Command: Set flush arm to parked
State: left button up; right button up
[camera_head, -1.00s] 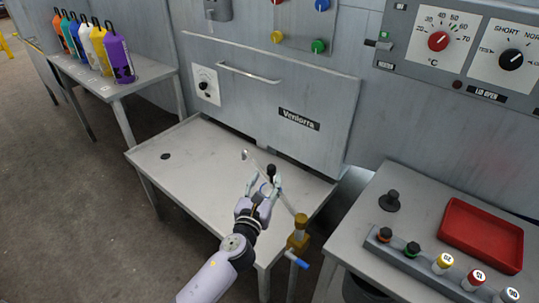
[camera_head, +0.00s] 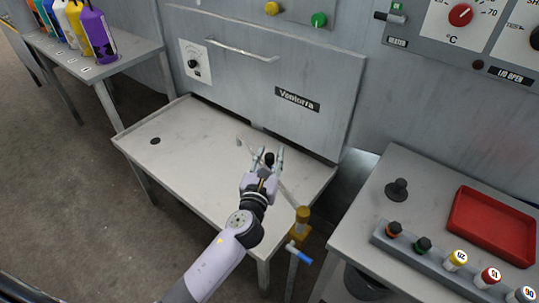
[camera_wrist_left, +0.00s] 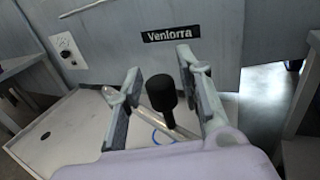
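The flush arm is a pale pipe (camera_head: 286,191) running from a brass-topped post (camera_head: 302,216) at the table's front right, over the table, to a bent tip (camera_head: 239,142). A black knob (camera_head: 269,158) stands up on it, also seen in the left wrist view (camera_wrist_left: 162,92). My left gripper (camera_head: 268,153) is open, with one finger on each side of the knob. In the wrist view (camera_wrist_left: 160,78) gaps show between the knob and both fingers. My right gripper is not in view.
The flush arm is over a grey table (camera_head: 185,170) with a dark round spot (camera_head: 155,141). A panel with a handle, labelled Ventorra (camera_head: 297,99), stands behind. A right-hand table holds a red tray (camera_head: 459,245), a rack (camera_head: 405,250) of capped vials and a black knob-like piece (camera_head: 397,189).

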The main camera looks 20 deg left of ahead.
pick_arm(q)
grip_shut()
jog(key=shift+w+r, duration=0.1)
dwell(0.6)
